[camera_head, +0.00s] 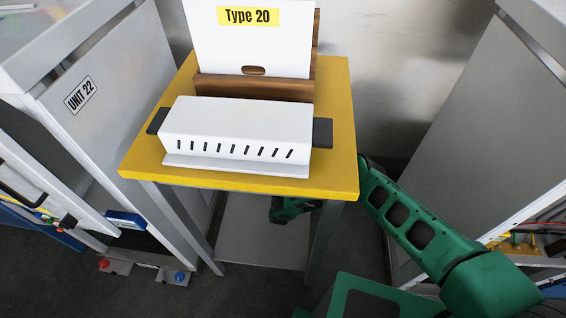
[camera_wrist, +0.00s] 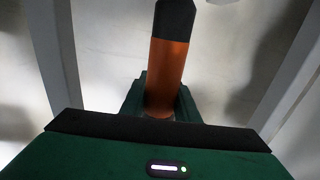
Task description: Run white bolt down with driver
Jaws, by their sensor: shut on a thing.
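In the wrist view, my gripper (camera_wrist: 160,103) is shut on an orange cylinder with a black end, which looks like the driver (camera_wrist: 169,70). The driver points up and away in that view; its black end (camera_wrist: 174,18) runs to the top edge, so its tip is out of view. In the head view, my gripper (camera_head: 290,208) is below the yellow tabletop and partly hidden by it; the driver cannot be made out there. I cannot make out a white bolt in either view.
A yellow table (camera_head: 335,150) on grey legs carries a white slotted box (camera_head: 235,125) with dark side handles. Behind the box stands a white "Type 20" panel (camera_head: 245,45) in a wooden holder (camera_head: 250,87). Grey cabinets (camera_head: 110,90) and (camera_head: 470,110) flank the table.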

